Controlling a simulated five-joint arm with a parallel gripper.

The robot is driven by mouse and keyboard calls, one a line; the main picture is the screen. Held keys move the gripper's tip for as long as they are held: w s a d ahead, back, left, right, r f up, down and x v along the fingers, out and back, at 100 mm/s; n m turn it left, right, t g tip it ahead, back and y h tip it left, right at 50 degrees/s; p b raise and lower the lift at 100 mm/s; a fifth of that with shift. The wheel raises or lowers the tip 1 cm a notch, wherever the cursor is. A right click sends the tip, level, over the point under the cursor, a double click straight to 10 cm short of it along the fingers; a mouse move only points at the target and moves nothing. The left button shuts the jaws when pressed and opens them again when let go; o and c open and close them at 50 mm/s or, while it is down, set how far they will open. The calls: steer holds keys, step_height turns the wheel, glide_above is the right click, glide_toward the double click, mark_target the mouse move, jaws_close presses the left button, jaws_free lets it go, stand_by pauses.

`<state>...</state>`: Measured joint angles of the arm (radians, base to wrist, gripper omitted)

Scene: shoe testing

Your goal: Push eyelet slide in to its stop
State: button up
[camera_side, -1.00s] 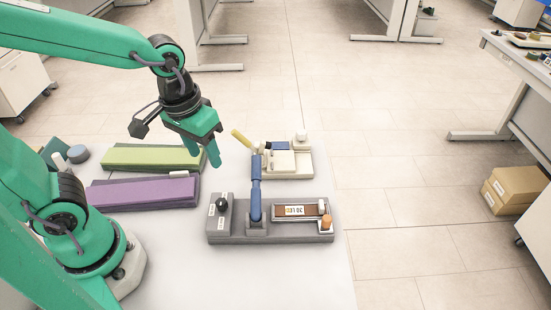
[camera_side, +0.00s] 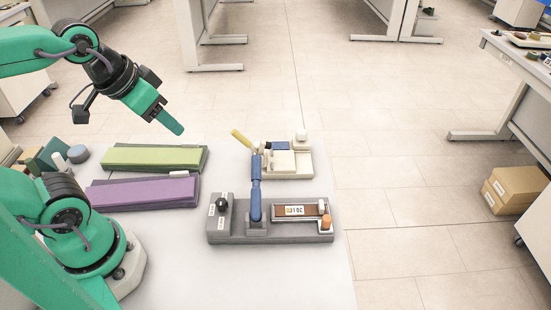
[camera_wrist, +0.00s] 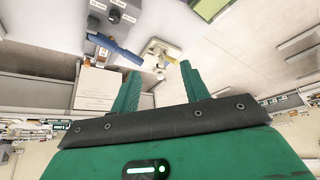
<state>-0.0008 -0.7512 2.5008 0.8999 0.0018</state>
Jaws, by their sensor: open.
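A grey test fixture (camera_side: 238,239) stands on the white table. On its right half lies a silver-framed slide (camera_side: 313,217) with a brown strip and a labelled plate; I take it to be the eyelet slide. An orange knob (camera_side: 327,222) and a small light peg are at its right end. A blue lever (camera_side: 256,190) stands upright at the fixture's middle and also shows in the wrist view (camera_wrist: 117,53). My gripper (camera_side: 180,130) is in the air, up and left of the fixture, apart from it. In the wrist view my gripper (camera_wrist: 160,72) is open and empty.
A cream fixture (camera_side: 305,165) with a yellow handle (camera_side: 240,138) stands behind the grey one. A green block (camera_side: 153,158) and a purple block (camera_side: 143,192) lie at left. A black knob (camera_side: 222,205) stands on the grey fixture's left end. The front of the table is clear.

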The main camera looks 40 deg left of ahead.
stand_by(0.3)
steer(key=shift+w+r, duration=0.1)
steer(key=c, duration=0.7)
steer(key=shift+w+d+r, duration=0.1)
steer(key=shift+w+r, duration=0.05)
jaws_close()
steer(key=w+d+r+m+g, duration=0.2)
steer(key=w+d+r+g, duration=0.1)
steer(key=w+d, duration=0.55)
steer(key=w+d+r+m+g, duration=0.25)
steer(key=w+d, duration=0.25)
steer(key=w, duration=0.7)
steer(key=w+d+f+m+g+y, duration=0.1)
steer(key=w+d+f, duration=0.1)
steer(key=d+f, duration=0.6)
steer(key=w+d+f+m+g+y, duration=0.1)
steer(key=w+d+f+g, duration=0.1)
steer(key=d+f, duration=0.6)
steer(key=d, duration=0.4)
steer(key=shift+w+d+m, duration=0.15)
steer(key=shift+w+m, duration=0.2)
